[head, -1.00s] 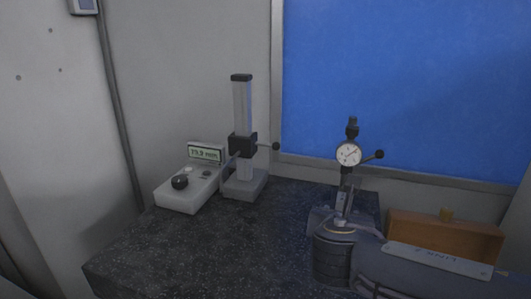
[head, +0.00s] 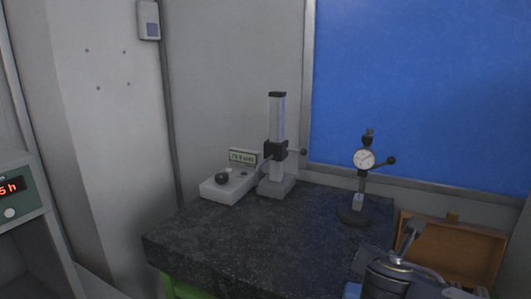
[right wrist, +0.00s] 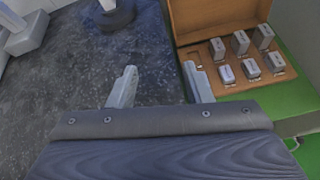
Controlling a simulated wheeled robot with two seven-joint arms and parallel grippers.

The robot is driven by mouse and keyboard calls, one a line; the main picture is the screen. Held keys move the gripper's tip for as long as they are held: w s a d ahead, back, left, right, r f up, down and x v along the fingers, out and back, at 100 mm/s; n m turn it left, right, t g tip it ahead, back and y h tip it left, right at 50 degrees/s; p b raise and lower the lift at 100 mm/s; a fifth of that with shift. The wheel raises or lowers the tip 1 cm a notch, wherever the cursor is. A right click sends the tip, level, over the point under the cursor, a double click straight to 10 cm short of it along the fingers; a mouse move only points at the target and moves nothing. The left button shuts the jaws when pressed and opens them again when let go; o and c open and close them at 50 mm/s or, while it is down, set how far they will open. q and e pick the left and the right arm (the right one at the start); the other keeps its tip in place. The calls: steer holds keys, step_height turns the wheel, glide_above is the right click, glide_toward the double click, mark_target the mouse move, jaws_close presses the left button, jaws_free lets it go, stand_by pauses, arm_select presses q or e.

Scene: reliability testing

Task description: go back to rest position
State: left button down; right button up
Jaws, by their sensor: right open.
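My right gripper (right wrist: 162,88) shows in the right wrist view with its two fingers apart and nothing between them. It is over the right edge of the dark speckled stone plate (right wrist: 65,85), beside the open wooden case (right wrist: 195,28). In the head view my right arm comes in at the bottom right, in front of the case (head: 470,245) and the plate (head: 235,245). My left gripper is in neither view.
A height gauge (head: 277,120) with a digital readout box (head: 228,186) stands at the plate's back left. A dial indicator stand (head: 365,158) is at its right. The case holds several metal blocks (right wrist: 240,42). A green cabinet (head: 20,190) stands far left. The plate's front is clear.

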steer(key=s+d+f+m+g+y, duration=0.25)
steer(key=s+f+m, duration=0.25)
steer(key=s+m, duration=0.25)
steer(key=s+d+f+m+g+y, duration=0.1)
steer(key=s+f+m+g, duration=0.2)
steer(key=s+f+m, duration=0.4)
steer(key=s+a+m+y, duration=0.6)
steer(key=m, duration=1)
steer(key=shift+s+a+f, duration=0.2)
steer(key=shift+s+a, duration=0.15)
steer(key=shift+s, duration=0.05)
